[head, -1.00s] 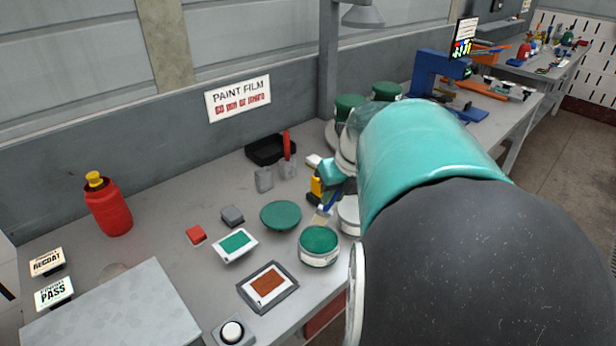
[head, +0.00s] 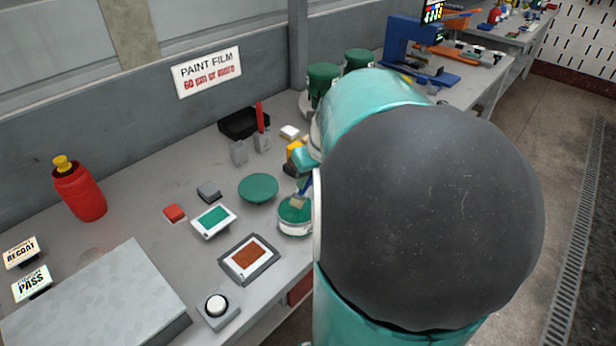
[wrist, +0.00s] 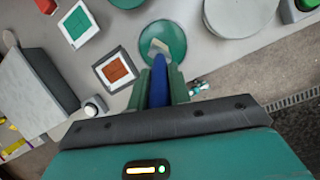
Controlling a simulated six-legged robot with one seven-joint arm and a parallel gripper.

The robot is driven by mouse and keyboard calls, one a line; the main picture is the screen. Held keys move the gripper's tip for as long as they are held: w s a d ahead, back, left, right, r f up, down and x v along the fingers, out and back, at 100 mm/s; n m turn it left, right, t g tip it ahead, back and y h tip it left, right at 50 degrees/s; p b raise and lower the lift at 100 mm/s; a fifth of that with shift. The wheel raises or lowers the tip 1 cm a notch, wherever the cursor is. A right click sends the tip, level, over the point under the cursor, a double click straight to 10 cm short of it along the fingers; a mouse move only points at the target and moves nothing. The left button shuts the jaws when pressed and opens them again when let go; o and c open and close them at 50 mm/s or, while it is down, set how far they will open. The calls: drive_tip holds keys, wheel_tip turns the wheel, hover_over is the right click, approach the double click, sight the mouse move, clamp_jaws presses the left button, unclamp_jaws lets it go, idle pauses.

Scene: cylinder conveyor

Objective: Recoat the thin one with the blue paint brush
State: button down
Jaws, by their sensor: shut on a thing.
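My gripper (wrist: 158,92) is shut on the blue paint brush (wrist: 158,75), bristles pointing away from the wrist. The bristles are over the open can of green paint (head: 295,214), which also shows in the wrist view (wrist: 176,35); I cannot tell if they touch the paint. In the head view my arm hides most of the gripper; part of the brush (head: 301,197) shows. A white-framed green panel (head: 213,220) lies left of the can. A white-framed rust-brown panel (head: 248,258) lies in a dark grey holder nearer the front edge. Film thickness cannot be read from either.
A green disc (head: 258,187) lies behind the can. Recoat (head: 21,252) and Pass (head: 32,284) signs stand by a grey plate (head: 95,305) at left. A white button box (head: 217,307) sits at the front edge. A red bottle (head: 80,190) and black tray (head: 243,122) stand farther back.

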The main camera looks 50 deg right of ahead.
drive_tip(key=shift+f, duration=0.65)
idle(1.5)
drive_tip(key=shift+r, duration=0.1)
drive_tip(key=shift+r, duration=3.5)
drive_tip(key=shift+s, duration=0.1)
